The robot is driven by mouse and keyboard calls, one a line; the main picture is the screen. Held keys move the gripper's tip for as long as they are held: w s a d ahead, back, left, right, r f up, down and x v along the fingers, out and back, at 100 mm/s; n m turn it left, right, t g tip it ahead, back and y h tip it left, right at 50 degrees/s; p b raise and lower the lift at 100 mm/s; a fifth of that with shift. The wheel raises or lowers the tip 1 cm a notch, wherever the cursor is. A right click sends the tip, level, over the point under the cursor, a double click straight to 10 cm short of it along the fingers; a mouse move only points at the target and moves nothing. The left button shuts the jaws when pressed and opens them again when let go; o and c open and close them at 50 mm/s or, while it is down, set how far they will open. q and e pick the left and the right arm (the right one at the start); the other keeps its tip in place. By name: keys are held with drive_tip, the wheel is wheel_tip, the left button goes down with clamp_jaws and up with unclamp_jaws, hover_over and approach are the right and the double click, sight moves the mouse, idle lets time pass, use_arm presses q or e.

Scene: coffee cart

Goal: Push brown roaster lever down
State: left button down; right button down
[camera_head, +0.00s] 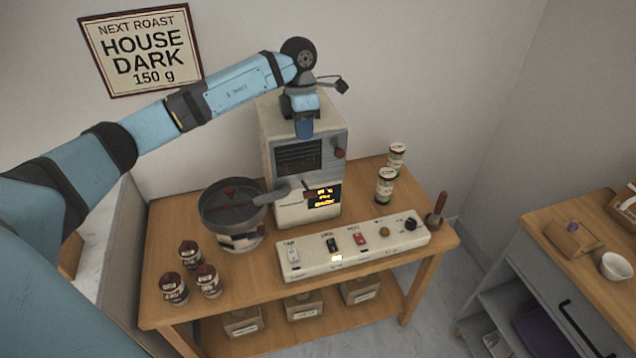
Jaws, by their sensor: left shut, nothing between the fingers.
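The cream roaster (273,125) stands at the back of the wooden table, with a dark window and a lit yellow display on its front. A small brown knob (339,153), which looks like the roaster lever, sticks out at the right of its front. My left gripper (304,128) is shut and empty. It points down over the roaster's top front edge, left of and above the brown knob, and looks apart from it. Whether it touches the roaster body I cannot tell. My right gripper is not in view.
A round cooling pan (211,214) stands left of the roaster. A switch panel (372,259) lies in front. Several brown-lidded jars (174,288) stand at front left; two cans (385,187) stand right of the roaster. A brown-handled tool (437,206) stands at the right.

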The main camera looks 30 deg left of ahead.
sight(309, 190)
use_arm(q)
drive_tip(key=f+p, duration=0.1)
drive_tip(key=f, duration=0.3)
drive_tip(key=s+d+f+p, duration=0.1)
drive_tip(key=f, duration=0.3)
drive_tip(key=d+f+p, duration=0.1)
drive_tip(key=f, duration=0.4)
drive_tip(key=shift+s, duration=0.35)
drive_tip(key=shift+d+f+p, duration=0.1)
drive_tip(key=shift+f+p, duration=0.2)
drive_tip(key=shift+f, duration=0.05)
drive_tip(key=shift+s+f, duration=0.1)
drive_tip(key=shift+f, duration=0.1)
